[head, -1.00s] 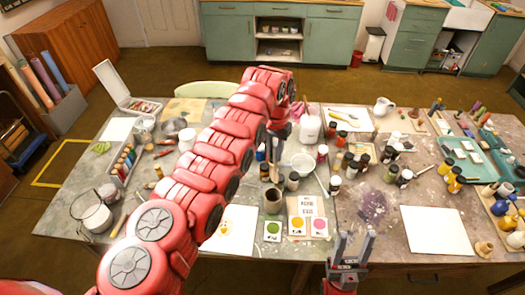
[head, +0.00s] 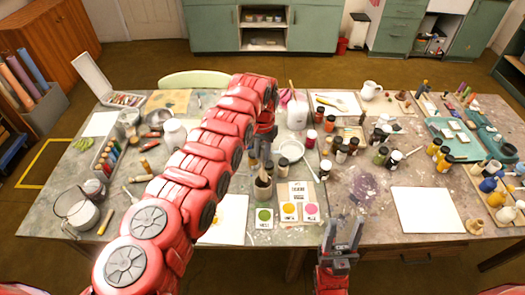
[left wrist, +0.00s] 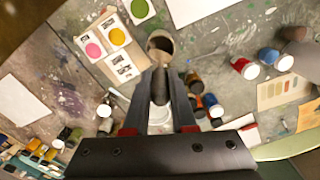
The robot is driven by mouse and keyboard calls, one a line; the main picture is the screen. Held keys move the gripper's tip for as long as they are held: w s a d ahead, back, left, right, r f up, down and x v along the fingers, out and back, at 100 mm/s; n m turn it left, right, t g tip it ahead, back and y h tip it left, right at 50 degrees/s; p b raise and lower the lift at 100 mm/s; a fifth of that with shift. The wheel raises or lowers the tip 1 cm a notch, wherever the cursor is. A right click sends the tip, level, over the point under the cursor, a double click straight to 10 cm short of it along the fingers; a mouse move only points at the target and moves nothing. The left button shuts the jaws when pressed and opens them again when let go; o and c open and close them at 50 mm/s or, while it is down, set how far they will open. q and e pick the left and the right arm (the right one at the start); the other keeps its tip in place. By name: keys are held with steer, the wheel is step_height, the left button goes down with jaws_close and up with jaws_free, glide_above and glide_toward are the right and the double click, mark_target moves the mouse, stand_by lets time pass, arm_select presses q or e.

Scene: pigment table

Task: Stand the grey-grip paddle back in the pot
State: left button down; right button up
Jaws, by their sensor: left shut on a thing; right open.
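My left gripper (head: 260,160) points down just above the pot and is shut on a slim thing, apparently the grey-grip paddle. My right gripper (head: 343,232) is open and empty at the table's front edge.
A white sheet (head: 434,214) lies at right. My left arm covers the table left of the pot.

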mark_target(262, 162)
arm_select(q)
steer(key=shift+f+b, duration=2.1)
steer(key=shift+f, duration=0.7)
steer(key=c, duration=0.7)
jaws_free()
steer(key=shift+o, duration=0.2)
steer(key=shift+r, duration=0.15)
step_height(262, 162, up, 10)
steer(key=b, duration=0.2)
steer(key=shift+w+d+r+b, duration=0.1)
steer(key=shift+r+b, duration=0.05)
steer(key=shift+b, duration=0.15)
step_height(262, 162, up, 6)
steer(key=p, duration=0.4)
steer(key=shift+r, duration=0.15)
steer(key=shift+r+p, duration=0.35)
steer(key=shift+p, duration=0.25)
